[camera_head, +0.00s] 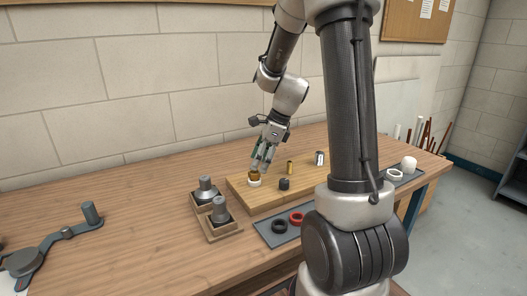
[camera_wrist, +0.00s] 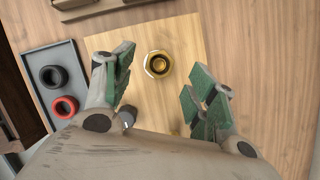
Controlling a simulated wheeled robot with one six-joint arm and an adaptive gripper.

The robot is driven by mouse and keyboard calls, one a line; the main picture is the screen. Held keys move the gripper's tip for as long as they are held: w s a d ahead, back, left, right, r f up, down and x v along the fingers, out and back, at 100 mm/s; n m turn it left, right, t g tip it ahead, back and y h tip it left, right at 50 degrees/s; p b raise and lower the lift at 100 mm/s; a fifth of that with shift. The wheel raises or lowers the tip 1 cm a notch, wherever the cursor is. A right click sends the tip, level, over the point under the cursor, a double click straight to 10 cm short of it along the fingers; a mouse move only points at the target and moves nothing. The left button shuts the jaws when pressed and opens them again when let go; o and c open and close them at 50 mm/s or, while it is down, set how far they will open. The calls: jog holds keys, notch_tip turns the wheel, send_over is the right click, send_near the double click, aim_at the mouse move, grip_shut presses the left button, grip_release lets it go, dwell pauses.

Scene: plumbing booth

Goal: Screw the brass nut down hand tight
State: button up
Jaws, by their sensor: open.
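The brass nut (camera_head: 254,174) sits on a white round fitting (camera_head: 254,183) near the left end of a light wooden board (camera_head: 262,207). In the wrist view, the brass nut (camera_wrist: 158,53) is seen from above as a gold ring with a dark centre, the white edge just showing around it. My gripper (camera_head: 263,163) points down just above and beside the nut. In the wrist view its green-padded fingers (camera_wrist: 162,72) are spread wide, with the nut in the gap between them and neither pad touching it. Whether the nut is level is too small to tell.
A brass cylinder (camera_head: 290,167), a dark fitting (camera_head: 284,184) and a silver-black cylinder (camera_head: 319,157) stand on the board. A grey tray (camera_head: 268,236) holds black and red rings. Two grey fittings stand in wooden holders (camera_head: 224,232). A lever tool (camera_head: 65,234) lies far left.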

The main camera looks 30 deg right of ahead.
aim_at(255, 173)
jog(key=shift+x, duration=1.85)
jog(key=c, duration=1.1)
jog(key=m, duration=0.2)
jog(key=m+t+h, duration=0.1)
jog(key=m, duration=0.1)
jog(key=shift+s+a+f+m, duration=0.1)
jog(key=shift+s+m, duration=0.05)
jog(key=shift+m, duration=0.15)
jog(key=m+h, duration=0.1)
jog(key=m, duration=0.1)
jog(key=m+t, duration=0.1)
jog(key=m, duration=0.1)
jog(key=shift+a+f+m+h, duration=0.1)
jog(key=shift+f+m+h, duration=0.05)
jog(key=shift+m+h, duration=0.75)
jog(key=shift+m, duration=0.7)
jog(key=o, duration=1.1)
